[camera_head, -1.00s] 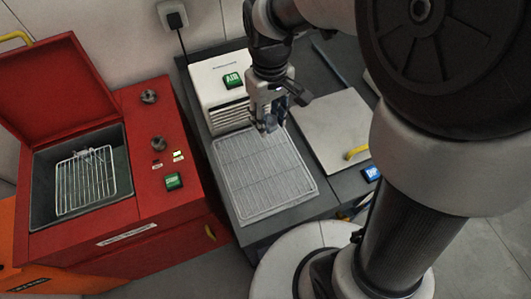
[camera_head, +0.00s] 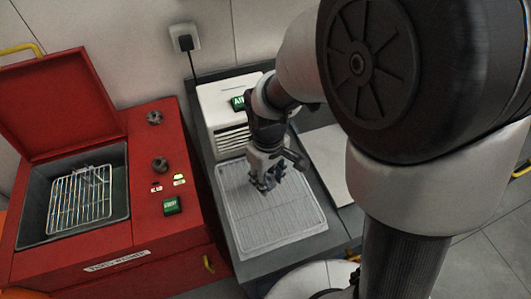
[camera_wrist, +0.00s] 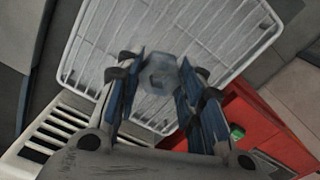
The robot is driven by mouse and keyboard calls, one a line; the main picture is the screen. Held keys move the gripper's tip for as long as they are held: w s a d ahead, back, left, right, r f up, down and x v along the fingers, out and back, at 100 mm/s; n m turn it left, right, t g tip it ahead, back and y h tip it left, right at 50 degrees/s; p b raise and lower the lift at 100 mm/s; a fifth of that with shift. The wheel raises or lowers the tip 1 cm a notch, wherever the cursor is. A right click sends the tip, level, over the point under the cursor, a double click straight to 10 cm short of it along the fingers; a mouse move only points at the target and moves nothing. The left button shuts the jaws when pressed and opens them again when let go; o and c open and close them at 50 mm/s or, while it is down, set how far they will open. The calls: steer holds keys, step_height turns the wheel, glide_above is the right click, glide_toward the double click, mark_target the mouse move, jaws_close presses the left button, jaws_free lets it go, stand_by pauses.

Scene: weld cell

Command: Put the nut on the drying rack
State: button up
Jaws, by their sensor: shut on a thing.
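The drying rack (camera_head: 285,222) is a pale wire grid lying on the dark bench in front of the white air blower. It also shows in the wrist view (camera_wrist: 205,28). My gripper (camera_head: 268,187) points down over the back half of the rack. In the wrist view, my gripper (camera_wrist: 160,85) is shut on a translucent, grey-white nut (camera_wrist: 158,74) between the blue-sided fingers. The rack's wires lie beyond the nut, and I cannot tell the gap to them. In the head view the nut is not clearly made out.
A red parts washer (camera_head: 150,225) with its lid open stands at left, a wire basket (camera_head: 82,198) in its tub. The white blower (camera_head: 225,125) stands behind the rack. A pale flat plate (camera_head: 322,160) lies to the right. The rack's front part is bare.

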steer(key=shift+f+b, duration=0.75)
steer(key=shift+f, duration=1.3)
steer(key=shift+f, duration=0.15)
steer(key=o, duration=1.3)
